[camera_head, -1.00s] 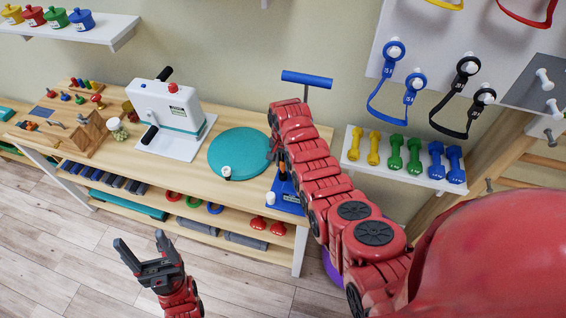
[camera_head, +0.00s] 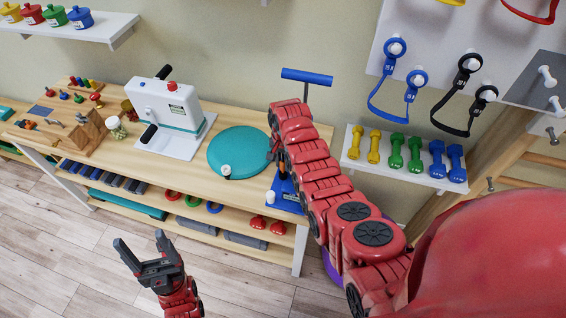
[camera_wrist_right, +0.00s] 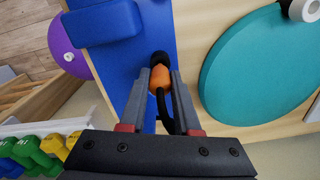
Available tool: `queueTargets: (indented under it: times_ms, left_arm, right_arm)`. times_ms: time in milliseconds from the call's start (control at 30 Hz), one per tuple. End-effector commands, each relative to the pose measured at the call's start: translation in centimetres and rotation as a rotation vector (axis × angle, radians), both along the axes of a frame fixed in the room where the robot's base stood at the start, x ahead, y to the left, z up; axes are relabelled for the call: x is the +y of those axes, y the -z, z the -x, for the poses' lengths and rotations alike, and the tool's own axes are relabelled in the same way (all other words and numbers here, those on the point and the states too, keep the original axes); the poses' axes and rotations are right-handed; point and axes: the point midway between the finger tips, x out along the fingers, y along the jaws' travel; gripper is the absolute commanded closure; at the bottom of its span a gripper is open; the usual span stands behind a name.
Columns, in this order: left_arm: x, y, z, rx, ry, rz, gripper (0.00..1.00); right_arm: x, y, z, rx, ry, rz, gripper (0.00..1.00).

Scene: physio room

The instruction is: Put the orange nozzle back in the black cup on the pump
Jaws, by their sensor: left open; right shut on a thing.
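The pump has a blue T-handle (camera_head: 307,77) and a blue base (camera_head: 285,197) at the right end of the bench; my right arm hides much of it. My right gripper (camera_head: 275,150) is beside the pump, mostly hidden in the head view. In the right wrist view it is shut on the orange nozzle (camera_wrist_right: 159,79), with a black hose (camera_wrist_right: 165,115) running back between the fingers. The black cup (camera_wrist_right: 160,58) is right at the nozzle's far end, over the blue base. I cannot tell whether the tip is inside. My left gripper (camera_head: 140,246) is open and empty, low over the floor.
A teal disc (camera_head: 238,150) with a small white-and-black piece lies left of the pump. A white machine (camera_head: 165,105) stands further left. A shelf of dumbbells (camera_head: 400,175) is to the right. A purple ball (camera_wrist_right: 68,48) sits beside the bench.

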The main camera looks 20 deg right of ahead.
Motion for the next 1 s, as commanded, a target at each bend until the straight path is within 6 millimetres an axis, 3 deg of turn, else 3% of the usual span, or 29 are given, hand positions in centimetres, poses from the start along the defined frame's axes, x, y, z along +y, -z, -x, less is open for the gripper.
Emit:
queueTargets:
  times_ms: [1000]
  left_arm:
    - [0.0,1.2,0.0,0.0,0.0,0.0,0.29]
  right_arm:
    - [0.0,1.5,0.0,0.0,0.0,0.0,1.0]
